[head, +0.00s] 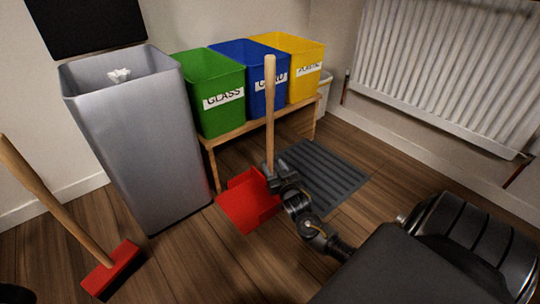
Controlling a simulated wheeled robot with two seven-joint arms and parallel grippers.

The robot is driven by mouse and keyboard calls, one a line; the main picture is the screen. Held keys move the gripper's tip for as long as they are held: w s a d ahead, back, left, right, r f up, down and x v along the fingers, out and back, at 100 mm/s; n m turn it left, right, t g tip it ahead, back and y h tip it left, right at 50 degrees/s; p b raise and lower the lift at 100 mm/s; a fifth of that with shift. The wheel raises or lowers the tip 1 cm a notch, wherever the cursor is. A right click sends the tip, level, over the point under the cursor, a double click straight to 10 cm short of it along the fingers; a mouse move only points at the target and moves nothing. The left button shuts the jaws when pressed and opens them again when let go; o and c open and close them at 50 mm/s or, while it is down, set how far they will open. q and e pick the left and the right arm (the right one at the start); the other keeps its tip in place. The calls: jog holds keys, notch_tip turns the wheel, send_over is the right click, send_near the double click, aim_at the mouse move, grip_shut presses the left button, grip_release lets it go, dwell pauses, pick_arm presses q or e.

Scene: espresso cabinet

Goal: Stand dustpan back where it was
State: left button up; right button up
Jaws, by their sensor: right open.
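The red dustpan (246,207) with its long upright wooden handle (270,100) stands on the wood floor, in front of the bench and at the left edge of the grey mat. Its red pan opens toward the lower left. My right gripper (271,177) is at the lower end of the handle, just above the back of the pan. Its jaws are open, and the fingers partly hide the handle's base. I cannot tell whether they touch the handle. My left gripper is not in view.
A grey bin (140,140) stands left of the dustpan. A red broom (110,270) leans at far left. A wooden bench (228,134) holds green (212,70), blue (236,56) and yellow (312,50) bins. A ribbed grey mat (330,175) lies behind my right arm; a radiator (440,60) is at right.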

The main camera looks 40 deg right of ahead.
jog(key=p+v, duration=0.2)
jog(key=v, duration=0.4)
jog(key=shift+s, duration=0.15)
jog(key=shift+a, duration=0.1)
